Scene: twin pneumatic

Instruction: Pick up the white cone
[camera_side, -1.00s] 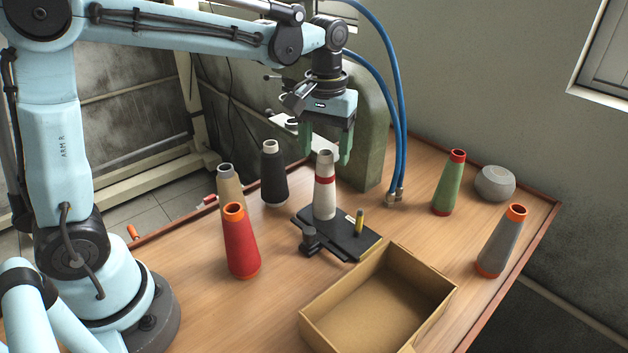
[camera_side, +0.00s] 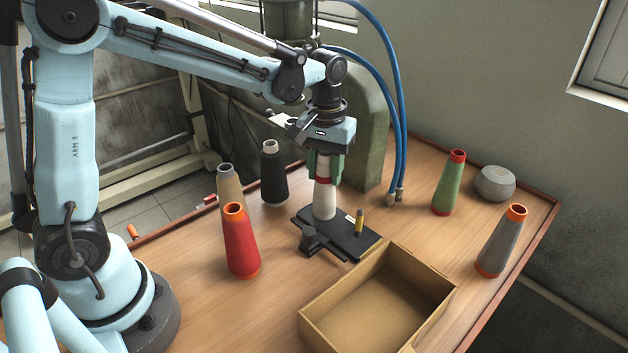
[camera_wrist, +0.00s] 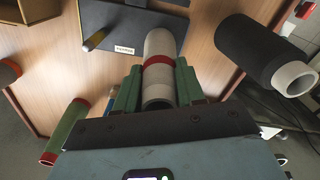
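The white cone (camera_side: 324,204) stands upright on a black base plate (camera_side: 345,238) in the side view. It has a red band and a grey top rim. My gripper (camera_side: 325,176) is over its upper part, with green fingers on either side near the red band. In the wrist view the white cone (camera_wrist: 160,47) runs between the green fingers of my gripper (camera_wrist: 157,82). The fingers lie close against both its sides and look closed on it. The cone's top is partly hidden by the gripper in the side view.
A red cone (camera_side: 241,245), a tan cone (camera_side: 229,185) and a black cone (camera_side: 273,175) stand to the left. A green cone (camera_side: 448,185), a grey cone (camera_side: 501,243) and a round grey object (camera_side: 494,183) are to the right. An open cardboard box (camera_side: 447,290) is in front.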

